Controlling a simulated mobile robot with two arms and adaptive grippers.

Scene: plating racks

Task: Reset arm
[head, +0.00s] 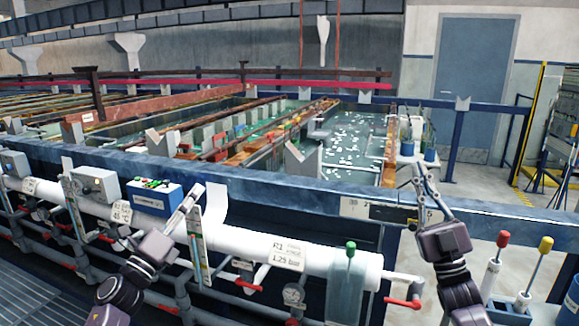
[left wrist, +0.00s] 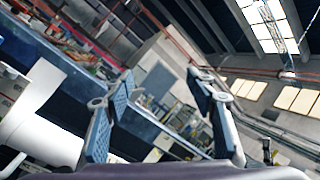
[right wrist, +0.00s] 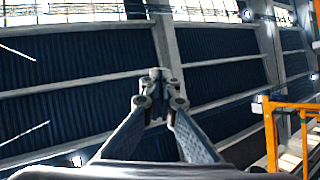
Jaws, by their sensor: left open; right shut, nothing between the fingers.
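My left gripper (head: 191,196) is raised in front of the white pipe and the blue tank edge. In the left wrist view (left wrist: 162,92) its two fingers stand wide apart with nothing between them. My right gripper (head: 419,174) is raised in front of the tank's front beam at the right. In the right wrist view (right wrist: 158,82) its fingertips meet and hold nothing. Neither gripper visibly holds any object.
A white pipe (head: 240,232) with gauges and red valves runs along the front. A blue control box (head: 154,198) sits on it. Tanks of greenish liquid (head: 352,140) lie behind the blue beam (head: 270,188). Red and yellow handled tools (head: 503,239) stand at right.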

